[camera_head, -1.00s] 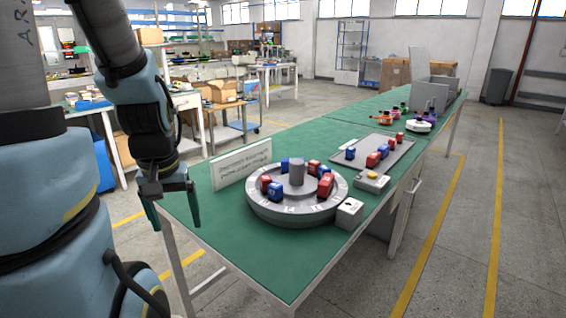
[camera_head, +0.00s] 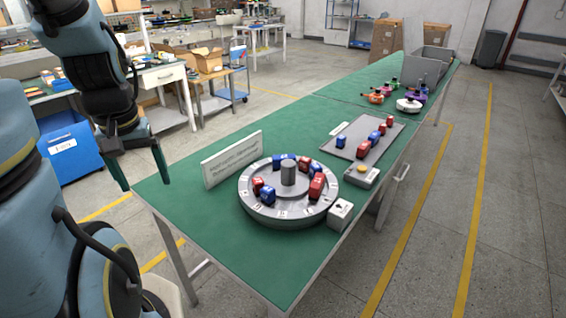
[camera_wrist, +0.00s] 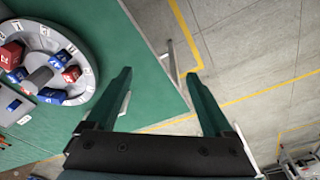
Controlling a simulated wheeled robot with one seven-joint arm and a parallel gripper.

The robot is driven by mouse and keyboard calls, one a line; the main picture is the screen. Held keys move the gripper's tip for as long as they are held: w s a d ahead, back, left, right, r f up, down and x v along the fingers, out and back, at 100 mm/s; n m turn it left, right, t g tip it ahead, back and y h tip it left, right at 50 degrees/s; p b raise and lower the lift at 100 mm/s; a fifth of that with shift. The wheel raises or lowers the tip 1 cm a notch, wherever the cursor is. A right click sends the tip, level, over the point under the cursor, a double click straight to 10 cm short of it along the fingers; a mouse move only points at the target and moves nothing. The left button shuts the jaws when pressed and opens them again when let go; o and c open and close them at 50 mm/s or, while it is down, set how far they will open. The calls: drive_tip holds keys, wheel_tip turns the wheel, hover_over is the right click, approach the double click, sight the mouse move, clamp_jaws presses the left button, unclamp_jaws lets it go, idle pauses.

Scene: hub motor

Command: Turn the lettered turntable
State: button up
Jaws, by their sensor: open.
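The lettered turntable (camera_head: 289,216) is a round grey disc with labels around its rim and a grey post (camera_head: 288,172) in its middle. It stands on the green table and carries several red and blue blocks. It also shows at the left of the wrist view (camera_wrist: 88,72), cut off by the picture edge. My gripper (camera_head: 143,186) is open and empty. It hangs at the left end of the table, to the left of the turntable and apart from it. In the wrist view its two green fingers (camera_wrist: 160,80) are spread with nothing between them.
A white sign (camera_head: 232,160) stands behind the turntable. A small white box (camera_head: 341,213) sits at its front right. The table's near-left end (camera_head: 185,215) is clear.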

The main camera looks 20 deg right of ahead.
drive_tip(key=w+d+f+m+b, duration=0.2)
drive_tip(key=w+d+b, duration=0.1)
drive_tip(key=w+d, duration=0.4)
drive_tip(key=m+g+b, duration=0.2)
drive_tip(key=m+b, duration=0.5)
drive_tip(key=b, duration=0.2)
approach(288, 173)
drive_tip(key=shift+w+d+f, duration=0.55)
drive_tip(key=shift+w+d, duration=0.15)
drive_tip(key=shift+w, duration=0.2)
wheel_tip(288, 173, down, 10)
drive_tip(key=shift+f+p, duration=0.25)
drive_tip(key=shift+p, duration=0.75)
drive_tip(key=shift+c, duration=0.2)
clamp_jaws()
